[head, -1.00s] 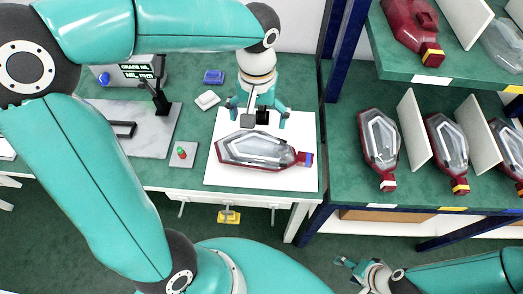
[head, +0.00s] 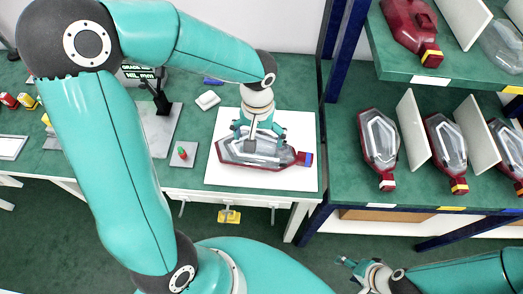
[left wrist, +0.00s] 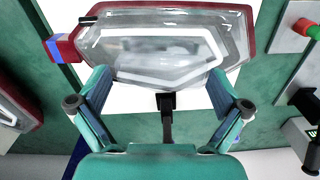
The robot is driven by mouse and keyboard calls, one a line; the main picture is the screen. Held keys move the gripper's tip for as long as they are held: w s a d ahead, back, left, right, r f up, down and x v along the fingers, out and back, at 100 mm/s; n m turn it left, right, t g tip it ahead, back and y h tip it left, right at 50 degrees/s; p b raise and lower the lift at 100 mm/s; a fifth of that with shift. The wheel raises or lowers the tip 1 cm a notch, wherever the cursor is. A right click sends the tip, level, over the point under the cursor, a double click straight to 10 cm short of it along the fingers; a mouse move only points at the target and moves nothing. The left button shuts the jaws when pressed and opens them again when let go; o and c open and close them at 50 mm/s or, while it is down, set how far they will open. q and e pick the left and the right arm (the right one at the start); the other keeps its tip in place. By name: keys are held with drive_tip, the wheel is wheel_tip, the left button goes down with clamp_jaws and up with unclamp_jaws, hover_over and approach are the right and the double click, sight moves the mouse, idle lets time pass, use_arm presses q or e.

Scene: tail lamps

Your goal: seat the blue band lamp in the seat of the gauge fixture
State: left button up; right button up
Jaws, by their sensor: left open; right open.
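The blue band lamp (head: 262,150) lies on a white mat (head: 308,180). It has a red body, a clear lens and a blue band at its right end. It fills the top of the left wrist view (left wrist: 160,45). My left gripper (head: 260,135) is open over the lamp, its fingers at the lamp's near side in the wrist view. I cannot tell if they touch it. What looks like the gauge fixture, a grey slab (head: 160,150) with a black post (head: 159,97), is partly hidden behind my left arm. My right gripper (head: 346,262) is open and empty, low at the right.
A shelf rack (head: 350,185) at the right holds more lamps (head: 446,145) between white dividers. A small plate with a red and green button (head: 182,153) lies left of the mat. A white block (head: 207,100) and a blue block (head: 213,81) lie behind it.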

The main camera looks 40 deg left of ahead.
use_arm(q)
drive_tip(key=c, duration=1.5)
drive_tip(key=shift+o, duration=0.2)
drive_tip(key=shift+r, duration=0.1)
wheel_tip(320, 180, up, 20)
drive_tip(key=p, duration=0.1)
